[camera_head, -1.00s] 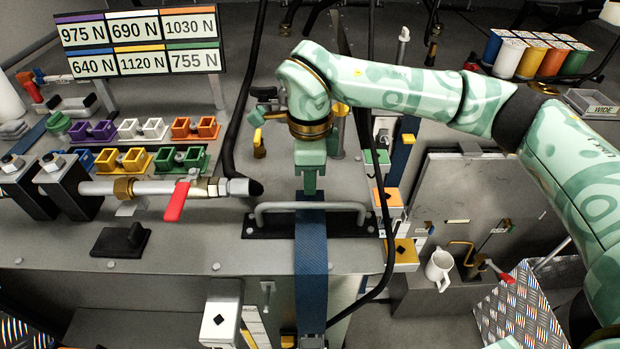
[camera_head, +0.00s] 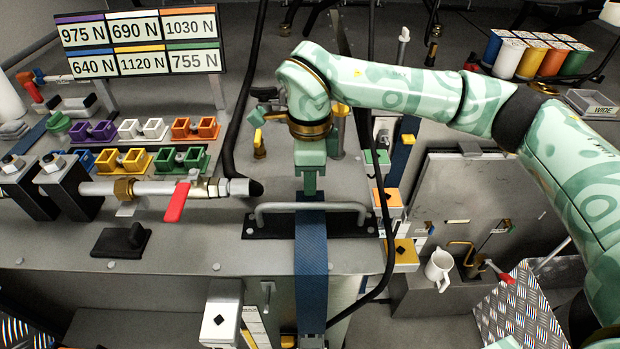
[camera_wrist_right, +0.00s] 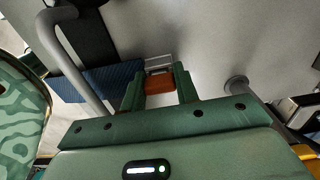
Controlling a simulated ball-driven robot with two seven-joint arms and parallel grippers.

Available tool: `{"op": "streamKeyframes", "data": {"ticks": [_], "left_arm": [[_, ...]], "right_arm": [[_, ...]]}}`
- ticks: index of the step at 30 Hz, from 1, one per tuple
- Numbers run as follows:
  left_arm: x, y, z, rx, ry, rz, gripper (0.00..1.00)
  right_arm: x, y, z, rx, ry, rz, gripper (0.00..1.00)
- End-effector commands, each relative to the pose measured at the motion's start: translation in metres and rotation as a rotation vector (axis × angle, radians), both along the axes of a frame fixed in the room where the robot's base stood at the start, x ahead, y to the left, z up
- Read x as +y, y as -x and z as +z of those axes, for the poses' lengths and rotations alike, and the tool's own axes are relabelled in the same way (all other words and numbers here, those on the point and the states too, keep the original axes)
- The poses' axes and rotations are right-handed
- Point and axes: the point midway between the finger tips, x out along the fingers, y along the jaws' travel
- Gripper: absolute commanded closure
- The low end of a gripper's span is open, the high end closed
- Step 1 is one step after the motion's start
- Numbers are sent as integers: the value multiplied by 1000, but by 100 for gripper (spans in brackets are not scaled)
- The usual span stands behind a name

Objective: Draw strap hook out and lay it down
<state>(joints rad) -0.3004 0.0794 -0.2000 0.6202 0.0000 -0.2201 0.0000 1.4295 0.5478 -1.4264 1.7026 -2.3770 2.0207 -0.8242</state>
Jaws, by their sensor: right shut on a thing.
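The blue strap (camera_head: 312,255) runs down over the front edge of the grey deck, across the black plate under a grey bar handle (camera_head: 270,208). My right gripper (camera_head: 310,188) points down at the strap's upper end, just behind the bar. In the right wrist view my right gripper (camera_wrist_right: 158,88) is shut on an orange-brown piece (camera_wrist_right: 159,82) with a thin metal loop beyond it. The strap (camera_wrist_right: 110,80) lies beside it. This piece appears to be the strap hook; the head view hides it behind the fingers. My left gripper is not in view.
A grey pipe with a red lever (camera_head: 178,202) ends left of the gripper. A black cable (camera_head: 385,240) hangs close on the right. Colored blocks and a force-label board (camera_head: 140,45) stand at left. The deck front left of the bar has bare room.

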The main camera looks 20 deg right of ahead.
Motion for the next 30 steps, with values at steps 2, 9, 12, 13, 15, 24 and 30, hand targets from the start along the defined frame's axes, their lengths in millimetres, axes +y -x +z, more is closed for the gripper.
{"op": "streamKeyframes", "data": {"ticks": [2,9,12,13,15,24,30], "left_arm": [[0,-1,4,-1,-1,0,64],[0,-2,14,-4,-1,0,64],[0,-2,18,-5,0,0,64],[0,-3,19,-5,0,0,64],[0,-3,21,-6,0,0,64],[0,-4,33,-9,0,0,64],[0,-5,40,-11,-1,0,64]], "right_arm": [[0,-1,6,-2,-1,-1,100],[0,-1,19,-6,-1,-1,100],[0,-1,24,-6,-2,0,100],[0,-1,25,-6,-2,0,100],[0,-1,28,-5,-2,0,100],[0,0,42,-3,-1,0,100],[0,-1,51,-3,-1,0,100]]}}
